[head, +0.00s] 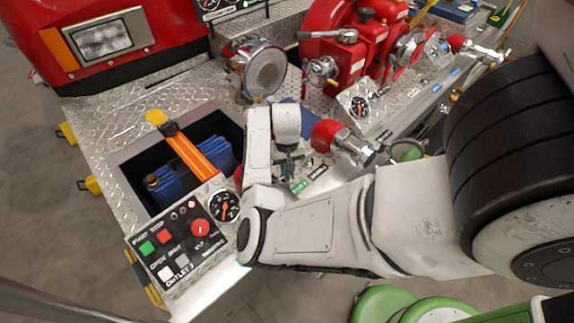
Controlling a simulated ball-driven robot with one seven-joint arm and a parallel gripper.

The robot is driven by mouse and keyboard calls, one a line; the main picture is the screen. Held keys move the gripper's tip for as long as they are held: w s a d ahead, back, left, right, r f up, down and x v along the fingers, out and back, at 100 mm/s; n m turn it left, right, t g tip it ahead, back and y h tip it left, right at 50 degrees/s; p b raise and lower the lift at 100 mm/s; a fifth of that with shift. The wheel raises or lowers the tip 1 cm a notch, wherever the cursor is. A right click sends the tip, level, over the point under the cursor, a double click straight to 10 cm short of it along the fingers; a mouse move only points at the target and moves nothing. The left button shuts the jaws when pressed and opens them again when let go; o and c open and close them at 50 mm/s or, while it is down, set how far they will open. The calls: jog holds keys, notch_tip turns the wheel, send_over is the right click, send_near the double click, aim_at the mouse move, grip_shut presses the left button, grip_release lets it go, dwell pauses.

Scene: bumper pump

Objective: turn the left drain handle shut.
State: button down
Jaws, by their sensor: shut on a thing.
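My gripper (287,165) reaches down at the front edge of the bumper, just left of a red-capped chrome outlet (338,138). Its dark fingers are shut on the left drain handle. The handle itself is almost wholly hidden by the fingers and my white wrist, so its angle cannot be told. A small green label (300,187) shows on the panel just below the fingers.
A control panel (175,250) with buttons and a gauge (224,206) lies left of my forearm. An open well (125,160) holds a strapped blue hose (200,150).

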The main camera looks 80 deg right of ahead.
jog(key=m+p, duration=0.1)
jog(key=m, duration=0.5)
jog(key=shift+r+p, duration=0.15)
jog(key=shift+p, duration=0.15)
jog(key=m+p, duration=0.1)
jog(key=m, duration=0.5)
jog(key=shift+m, duration=0.3)
jog(key=c, duration=1.2)
grip_release()
jog(key=shift+o, duration=0.2)
notch_tip(320, 180, up, 11)
jog(key=b, duration=0.1)
jog(key=shift+f, duration=0.2)
jog(key=shift+f, duration=0.1)
